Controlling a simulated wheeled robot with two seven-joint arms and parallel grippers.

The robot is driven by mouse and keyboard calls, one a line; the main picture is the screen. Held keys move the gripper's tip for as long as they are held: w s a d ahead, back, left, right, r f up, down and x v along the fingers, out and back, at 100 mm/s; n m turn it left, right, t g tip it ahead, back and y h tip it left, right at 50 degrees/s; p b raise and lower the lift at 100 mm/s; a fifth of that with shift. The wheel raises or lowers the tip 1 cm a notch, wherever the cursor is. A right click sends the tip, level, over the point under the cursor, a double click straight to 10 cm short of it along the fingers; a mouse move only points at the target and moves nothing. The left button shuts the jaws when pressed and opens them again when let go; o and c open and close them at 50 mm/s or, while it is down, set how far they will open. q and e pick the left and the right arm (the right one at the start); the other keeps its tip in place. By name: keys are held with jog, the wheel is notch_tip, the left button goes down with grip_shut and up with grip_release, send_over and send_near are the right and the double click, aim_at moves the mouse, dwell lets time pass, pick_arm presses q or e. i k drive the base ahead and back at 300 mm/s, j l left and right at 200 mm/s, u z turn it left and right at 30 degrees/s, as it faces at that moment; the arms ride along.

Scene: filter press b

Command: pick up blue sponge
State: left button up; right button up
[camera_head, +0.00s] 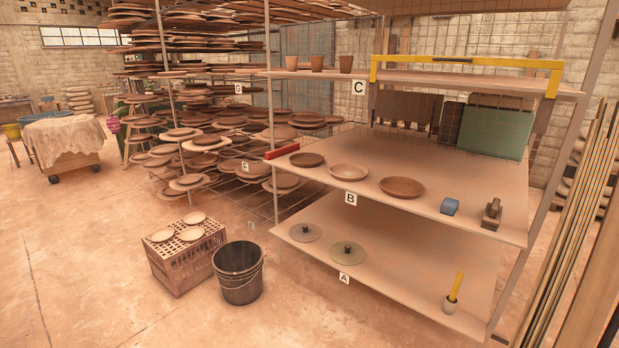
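Neither of my grippers shows in the head view.
A metal post (567,140) stands at right. A black bucket (238,271) stands on the floor.

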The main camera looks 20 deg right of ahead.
aim_at(450, 206)
jog(key=i+l+z, duration=0.15)
jog(key=i+z, duration=0.3)
jog(key=i+l+z, duration=0.1)
jog(key=i+z, duration=0.15)
jog(key=z, duration=0.2)
jog(key=i+j+z, duration=0.1)
jog(key=i+z, duration=0.2)
jog(key=z, duration=0.15)
jog(key=i+j+z, duration=0.2)
jog(key=i+z, duration=0.15)
jog(key=z, duration=0.15)
jog(key=i+j+z, duration=0.3)
jog(key=z, duration=0.15)
